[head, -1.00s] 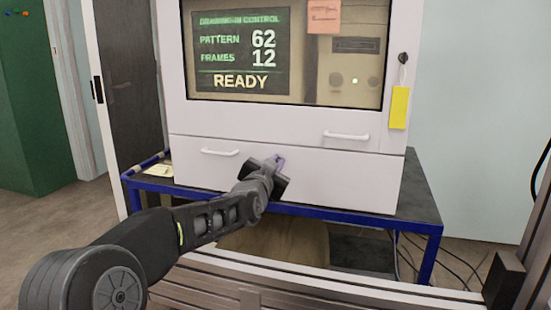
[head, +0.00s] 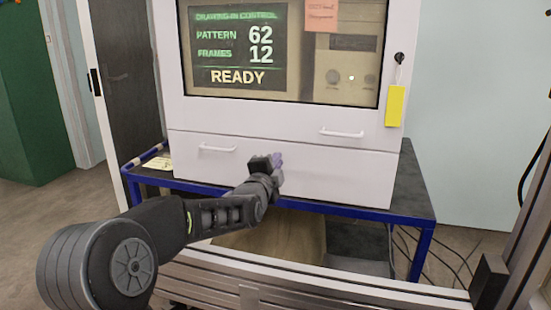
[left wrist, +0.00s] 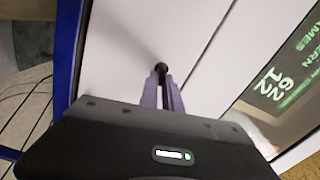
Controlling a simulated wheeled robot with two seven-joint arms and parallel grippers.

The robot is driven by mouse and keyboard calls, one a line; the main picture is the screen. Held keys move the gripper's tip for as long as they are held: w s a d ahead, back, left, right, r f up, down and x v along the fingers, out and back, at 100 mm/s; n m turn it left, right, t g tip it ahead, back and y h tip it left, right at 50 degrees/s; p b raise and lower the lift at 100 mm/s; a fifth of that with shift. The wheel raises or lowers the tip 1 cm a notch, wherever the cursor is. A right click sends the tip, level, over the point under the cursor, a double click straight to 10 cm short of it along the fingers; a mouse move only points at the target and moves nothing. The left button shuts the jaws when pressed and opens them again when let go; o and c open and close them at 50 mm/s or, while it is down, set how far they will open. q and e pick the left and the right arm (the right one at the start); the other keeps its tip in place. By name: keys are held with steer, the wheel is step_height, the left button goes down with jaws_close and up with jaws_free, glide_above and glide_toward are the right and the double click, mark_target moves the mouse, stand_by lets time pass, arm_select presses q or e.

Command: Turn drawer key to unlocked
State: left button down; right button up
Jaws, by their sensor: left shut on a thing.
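The white drawer (head: 335,175) is closed, at the bottom of the white cabinet. My left gripper (head: 278,160) is at the drawer's front, near the middle of its upper part. In the left wrist view its two purple fingers (left wrist: 162,92) are shut on a small dark thing, which looks like the drawer key (left wrist: 161,68), against the white panel. The key is mostly hidden by the fingers, and I cannot tell its turn angle. In the head view the gripper hides it. My right gripper is not in view.
The cabinet stands on a blue-framed table (head: 425,205). The screen (head: 240,47) reads READY. A white handle (head: 217,148) is left of my gripper, another (head: 341,133) to its upper right. A yellow tag (head: 396,106) hangs at the right. Metal rails (head: 300,285) run in front.

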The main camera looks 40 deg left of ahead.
arm_select(q)
steer(key=shift+m+p, duration=0.3)
steer(key=shift+m, duration=0.9)
steer(key=c, duration=1.6)
jaws_free()
steer(key=shift+f, duration=0.1)
steer(key=v, duration=0.7)
steer(key=shift+s+d+p, duration=0.2)
steer(key=shift+s+p, duration=0.15)
steer(key=shift+p, duration=0.1)
